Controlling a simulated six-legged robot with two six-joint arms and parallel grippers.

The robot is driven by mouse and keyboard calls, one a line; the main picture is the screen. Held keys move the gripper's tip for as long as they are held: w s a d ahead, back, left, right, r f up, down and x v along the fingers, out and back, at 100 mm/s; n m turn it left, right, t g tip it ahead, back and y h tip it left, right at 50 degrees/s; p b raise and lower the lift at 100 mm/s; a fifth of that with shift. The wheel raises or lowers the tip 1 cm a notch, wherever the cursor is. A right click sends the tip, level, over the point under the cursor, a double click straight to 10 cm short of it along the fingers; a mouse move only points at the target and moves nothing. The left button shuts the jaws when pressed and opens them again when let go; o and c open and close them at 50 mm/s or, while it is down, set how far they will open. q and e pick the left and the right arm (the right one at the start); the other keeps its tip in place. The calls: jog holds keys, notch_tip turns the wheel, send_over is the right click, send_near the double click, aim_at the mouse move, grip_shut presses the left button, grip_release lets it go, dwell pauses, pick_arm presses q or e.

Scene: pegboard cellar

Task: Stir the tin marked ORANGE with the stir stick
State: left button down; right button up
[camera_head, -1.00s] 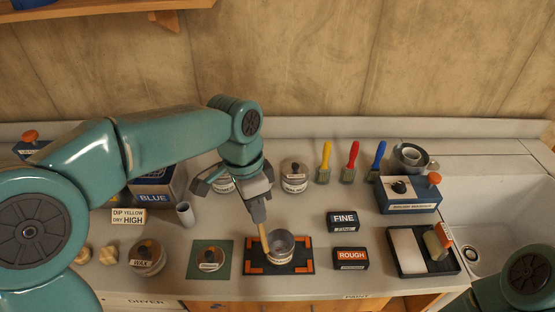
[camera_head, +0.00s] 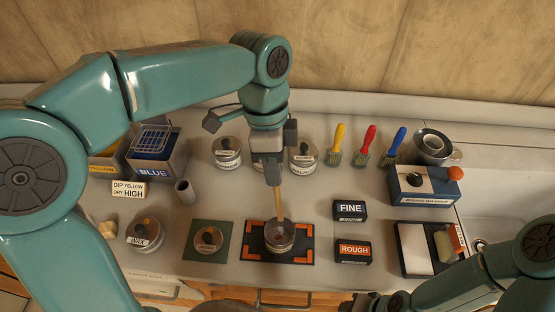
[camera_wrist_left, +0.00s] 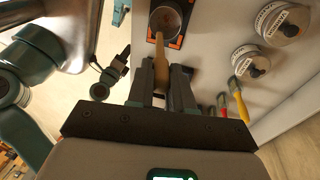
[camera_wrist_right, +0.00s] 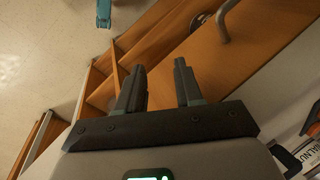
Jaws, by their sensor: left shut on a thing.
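The open tin (camera_head: 280,241) stands on a black mat with orange corners; its label is not readable now. My left gripper (camera_head: 274,178) is above and behind it, shut on the wooden stir stick (camera_head: 279,203). The stick points down, its lower end at the tin's mouth; the tip is hidden inside. The left wrist view also shows the stick (camera_wrist_left: 161,58) reaching into the tin (camera_wrist_left: 170,14) between the fingers. My right gripper (camera_wrist_right: 158,75) is open and empty, away from the tin, over the wooden cabinet front.
The mat (camera_head: 303,232) has a lidded tin on a green mat (camera_head: 192,252) to its left. FINE (camera_head: 349,210) and ROUGH (camera_head: 353,251) blocks stand to its right. Lidded tins (camera_head: 227,153) and brushes (camera_head: 367,141) stand behind. A sink lies at far right.

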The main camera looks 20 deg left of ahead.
pick_arm(q)
jog(key=shift+w+a+f, duration=0.15)
jog(key=shift+a+f, duration=0.05)
jog(key=shift+f, duration=0.1)
jog(key=shift+s+f+b, duration=0.2)
jog(key=shift+f+b, duration=0.65)
jog(key=shift+b, duration=0.1)
notch_tip(320, 180, down, 10)
jog(key=b, duration=0.7)
jog(key=shift+d+b, duration=0.25)
jog(key=shift+b, duration=0.1)
jog(key=shift+a+r, duration=0.1)
jog(key=shift+a, duration=0.05)
